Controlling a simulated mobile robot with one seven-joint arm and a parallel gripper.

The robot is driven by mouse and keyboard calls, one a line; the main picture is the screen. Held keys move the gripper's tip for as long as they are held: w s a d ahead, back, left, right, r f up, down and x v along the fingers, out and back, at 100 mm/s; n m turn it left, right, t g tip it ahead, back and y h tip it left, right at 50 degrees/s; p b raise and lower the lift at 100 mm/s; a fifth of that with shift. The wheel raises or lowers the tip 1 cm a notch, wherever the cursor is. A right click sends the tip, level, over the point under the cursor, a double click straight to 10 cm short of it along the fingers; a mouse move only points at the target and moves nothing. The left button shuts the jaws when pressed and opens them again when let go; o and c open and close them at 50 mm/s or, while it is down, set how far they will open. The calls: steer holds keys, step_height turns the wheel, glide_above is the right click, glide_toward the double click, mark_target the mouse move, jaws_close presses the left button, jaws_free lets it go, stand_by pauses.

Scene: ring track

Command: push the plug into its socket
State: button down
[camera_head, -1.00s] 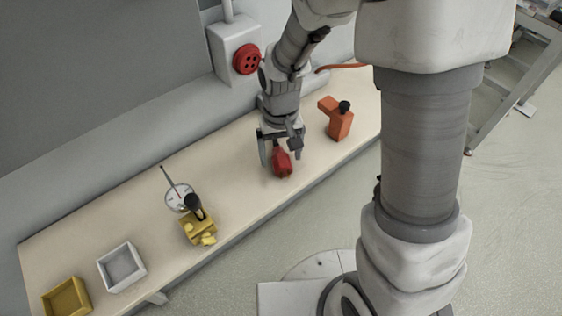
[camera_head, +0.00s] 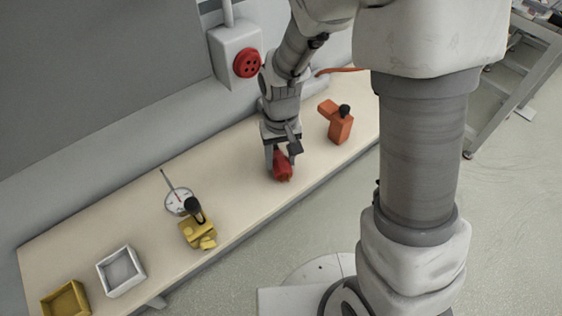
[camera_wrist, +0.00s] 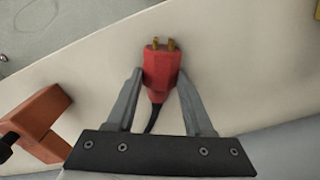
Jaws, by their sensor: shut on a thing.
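The red plug (camera_head: 282,168) is at the bench top, between the fingers of my gripper (camera_head: 281,156). In the wrist view the plug (camera_wrist: 161,68) has two brass prongs pointing away from the gripper and a dark cord trailing back between the fingers. My gripper (camera_wrist: 160,88) is shut on the plug's sides. The red round socket (camera_head: 247,63) with dark holes is on a pale wall box, up and left of the gripper in the head view. The wrist view does not show the socket. I cannot tell whether the plug touches the bench.
An orange block-like tool (camera_head: 338,122) with a black knob stands right of the gripper. A yellow device (camera_head: 198,231), a white dial (camera_head: 179,200), a white tray (camera_head: 122,271) and a yellow tray (camera_head: 67,301) are to the left. Bench between is clear.

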mark_target(281, 159)
steer(key=shift+r, duration=0.1)
step_height(281, 159, up, 4)
steer(key=shift+r+p, duration=0.1)
steer(key=shift+p, duration=0.55)
steer(key=s+d+r+p, duration=0.1)
steer(key=s+d+r, duration=0.2)
steer(key=d+r, duration=0.3)
steer(key=d, duration=0.5)
steer(key=shift+d+r, duration=0.15)
steer(key=shift+r, duration=0.15)
steer(key=shift+s+r+p, duration=0.1)
steer(key=shift+p, duration=0.3)
